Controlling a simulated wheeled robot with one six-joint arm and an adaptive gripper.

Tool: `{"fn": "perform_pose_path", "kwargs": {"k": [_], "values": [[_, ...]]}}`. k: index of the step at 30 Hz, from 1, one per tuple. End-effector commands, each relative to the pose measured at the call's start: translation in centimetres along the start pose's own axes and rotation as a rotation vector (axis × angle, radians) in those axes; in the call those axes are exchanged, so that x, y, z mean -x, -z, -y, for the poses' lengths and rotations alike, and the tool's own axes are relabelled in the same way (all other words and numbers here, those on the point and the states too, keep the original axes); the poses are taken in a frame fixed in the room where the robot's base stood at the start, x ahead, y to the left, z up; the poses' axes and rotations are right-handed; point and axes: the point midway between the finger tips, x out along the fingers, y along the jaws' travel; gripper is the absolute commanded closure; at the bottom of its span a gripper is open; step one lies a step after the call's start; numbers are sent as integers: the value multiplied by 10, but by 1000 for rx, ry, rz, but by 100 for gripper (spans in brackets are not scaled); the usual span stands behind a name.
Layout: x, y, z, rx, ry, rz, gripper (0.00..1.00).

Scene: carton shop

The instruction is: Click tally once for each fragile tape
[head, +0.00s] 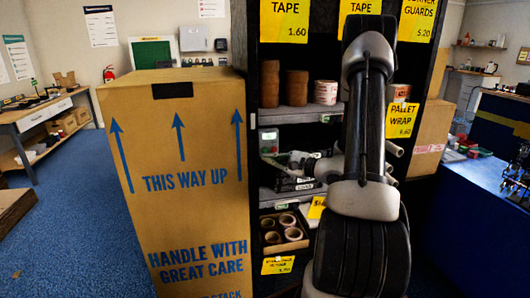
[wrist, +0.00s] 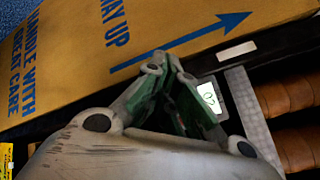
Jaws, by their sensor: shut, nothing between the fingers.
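The tally (head: 268,140) is a small device with a pale display at the left end of the shelf bay, below the tape shelf. In the wrist view its lit display (wrist: 208,97) is right of my fingers; its digits are too small to read surely, and the fingers partly hide the body. My gripper (wrist: 168,64) is shut and empty, with green finger pads, close beside the tally; I cannot tell if they touch. In the head view my gripper (head: 266,160) points left, just below the tally. A white-and-red tape stack (head: 326,92) stands right of the brown tape rolls (head: 297,87).
A large carton (head: 180,190) stands directly left of the shelf. An open box of tape rolls (head: 284,236) sits on the lower shelf. Pallet wrap (head: 398,93) is to the right.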

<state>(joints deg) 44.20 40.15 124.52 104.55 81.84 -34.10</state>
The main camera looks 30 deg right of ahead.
Motion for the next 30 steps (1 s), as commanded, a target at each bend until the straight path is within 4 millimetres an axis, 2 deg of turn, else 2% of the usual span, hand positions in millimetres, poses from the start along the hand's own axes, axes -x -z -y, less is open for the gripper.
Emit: {"fn": "perform_pose_path", "kwargs": {"k": [10,14,17,24,30], "values": [[0,0,0,0,1,-1,100],[11,3,-3,-45,6,-20,100],[16,2,-8,-210,1,-29,100],[25,-2,-24,-823,-7,-56,100],[27,-4,-33,-1253,-7,-74,100]]}}
